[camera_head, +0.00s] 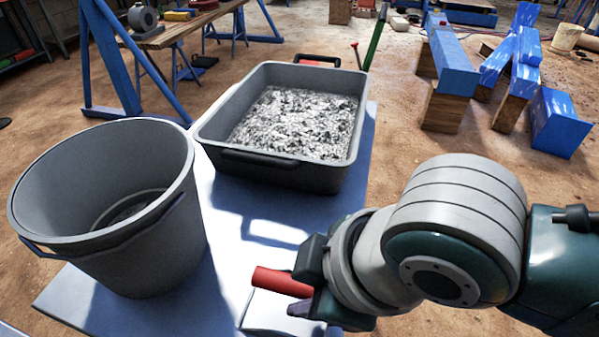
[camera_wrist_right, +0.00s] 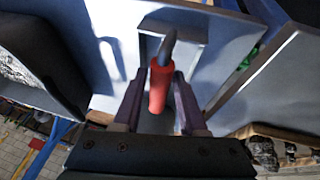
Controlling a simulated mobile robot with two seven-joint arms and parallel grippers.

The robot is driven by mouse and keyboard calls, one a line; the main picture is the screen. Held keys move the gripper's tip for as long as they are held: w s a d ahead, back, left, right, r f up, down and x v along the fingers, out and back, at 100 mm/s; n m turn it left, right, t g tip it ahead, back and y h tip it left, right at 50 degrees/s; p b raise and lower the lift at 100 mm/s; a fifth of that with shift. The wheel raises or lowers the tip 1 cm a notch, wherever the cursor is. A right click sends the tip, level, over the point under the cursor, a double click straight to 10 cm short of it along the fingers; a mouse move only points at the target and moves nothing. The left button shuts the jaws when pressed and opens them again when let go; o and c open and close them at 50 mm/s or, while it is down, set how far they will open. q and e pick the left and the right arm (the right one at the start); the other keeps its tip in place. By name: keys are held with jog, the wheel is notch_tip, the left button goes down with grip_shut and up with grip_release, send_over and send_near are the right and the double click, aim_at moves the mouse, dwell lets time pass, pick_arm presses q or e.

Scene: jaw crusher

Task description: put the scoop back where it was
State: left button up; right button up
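The scoop has a red handle (camera_head: 282,282) and, in the wrist view, a grey curved neck (camera_wrist_right: 169,46). My right gripper (camera_head: 308,287) is at the front of the pale table, its fingers on either side of the handle. My left gripper is out of view.
A dark tray (camera_head: 275,172) of grey crushed material stands at the back of the table (camera_head: 222,262). A large grey bucket (camera_head: 165,235) stands at the left. Table between them and my gripper is clear. Blue beams on wooden blocks (camera_head: 455,105) stand beyond, at right.

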jog(key=shift+o, duration=1.1)
jog(key=shift+r, duration=0.15)
jog(key=s+d+r+m+p, duration=0.25)
jog(key=s+r+p, duration=0.2)
jog(key=r, duration=0.75)
jog(key=s+d+f+m+h, duration=0.1)
jog(key=s+d+m, duration=0.3)
jog(key=d, duration=0.3)
jog(key=s+d+f+m+h, duration=0.1)
jog(key=s+d+m+h, duration=0.1)
jog(key=s+d+m, duration=0.2)
jog(key=d+m, duration=0.2)
jog(key=d, duration=0.1)
jog(key=shift+s+f+b, duration=0.2)
jog(key=shift+b, duration=0.15)
jog(key=shift+d+r, duration=0.1)
notch_tip(320, 180, up, 44)
jog(key=p, duration=4.4)
